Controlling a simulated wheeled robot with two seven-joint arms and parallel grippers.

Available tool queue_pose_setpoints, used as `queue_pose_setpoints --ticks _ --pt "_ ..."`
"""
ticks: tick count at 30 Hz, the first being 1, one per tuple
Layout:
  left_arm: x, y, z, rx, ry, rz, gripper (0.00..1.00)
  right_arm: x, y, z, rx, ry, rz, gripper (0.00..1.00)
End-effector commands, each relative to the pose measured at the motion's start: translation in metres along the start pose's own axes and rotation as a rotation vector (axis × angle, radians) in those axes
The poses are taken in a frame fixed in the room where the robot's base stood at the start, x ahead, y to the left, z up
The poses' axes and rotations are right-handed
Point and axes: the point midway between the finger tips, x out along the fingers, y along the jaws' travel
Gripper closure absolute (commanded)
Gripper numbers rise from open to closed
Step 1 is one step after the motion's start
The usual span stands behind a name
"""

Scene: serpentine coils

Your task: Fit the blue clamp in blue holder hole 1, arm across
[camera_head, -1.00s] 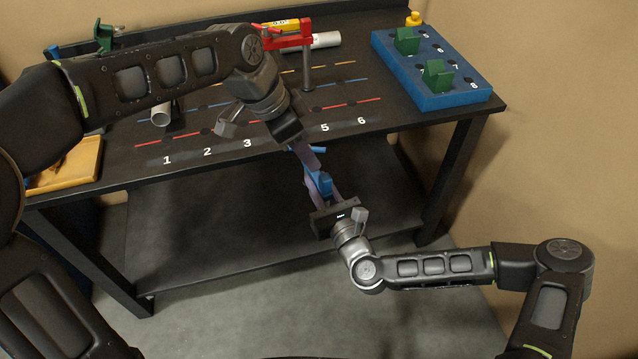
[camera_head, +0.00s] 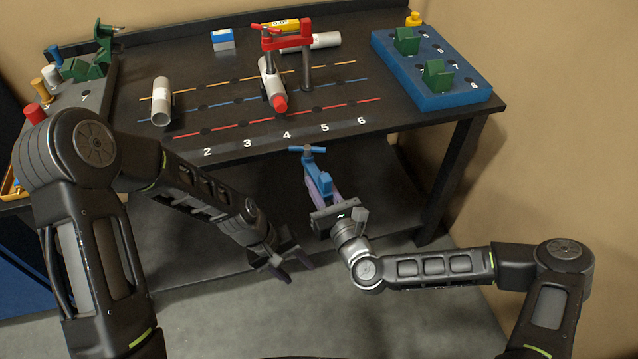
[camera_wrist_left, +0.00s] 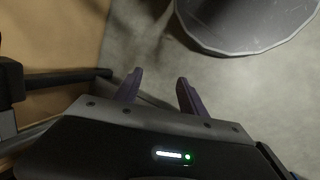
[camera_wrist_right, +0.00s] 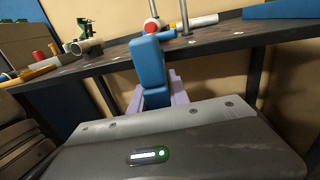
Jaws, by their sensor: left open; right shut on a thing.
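The blue clamp (camera_head: 318,174) is in my right gripper (camera_head: 326,194), in front of the table's front edge. Its blue cross handle points up and away from me in the head view. In the right wrist view the clamp (camera_wrist_right: 151,62) stands up between the fingers, its lower part hidden. My left gripper (camera_head: 290,268) is open and empty, below and left of the clamp; its spread fingers also show in the left wrist view (camera_wrist_left: 158,92). The blue holder (camera_head: 455,100) lies at the table's back right. Numbers 6, 7 and 8 are readable on it; I cannot make out hole 1.
Two green blocks (camera_head: 438,76) sit on the blue holder. A red clamp (camera_head: 290,38) stands on the table (camera_head: 395,92) over a grey pipe with a red end (camera_head: 272,84). Another pipe (camera_head: 161,101) lies left. A grey holder (camera_head: 95,100) is at far left.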

Motion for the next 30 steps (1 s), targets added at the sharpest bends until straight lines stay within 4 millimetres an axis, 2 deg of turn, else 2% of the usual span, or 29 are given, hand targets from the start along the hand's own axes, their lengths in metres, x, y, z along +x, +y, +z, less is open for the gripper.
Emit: queue_pose_setpoints --ticks 1,3,6,12,25,29,30 --pt "0.021 -0.016 0.019 0.037 0.0 -0.014 0.51 0.0 0.0 0.002 0.0 -0.004 0.0 1.0" --pt "0.042 -0.033 0.038 0.094 0.021 -0.027 0.51 0.0 0.0 0.002 0.0 -0.004 0.0 1.0" --pt "0.063 -0.054 0.066 0.172 0.045 -0.038 0.51 0.0 0.0 0.002 0.0 -0.004 0.0 1.0" --pt "0.078 -0.076 0.1 0.27 0.079 -0.048 0.51 0.0 0.0 0.002 0.0 -0.004 0.0 1.0" --pt "0.08 -0.079 0.104 0.29 0.091 -0.048 0.51 0.0 0.0 0.002 0.0 -0.004 -0.001 1.0" --pt "0.08 -0.079 0.104 0.289 0.091 -0.048 0.51 0.001 -0.014 0.005 0.003 -0.005 -0.06 1.0" --pt "0.08 -0.078 0.104 0.289 0.091 -0.048 0.51 0.003 -0.019 0.013 0.005 -0.007 -0.09 1.0"
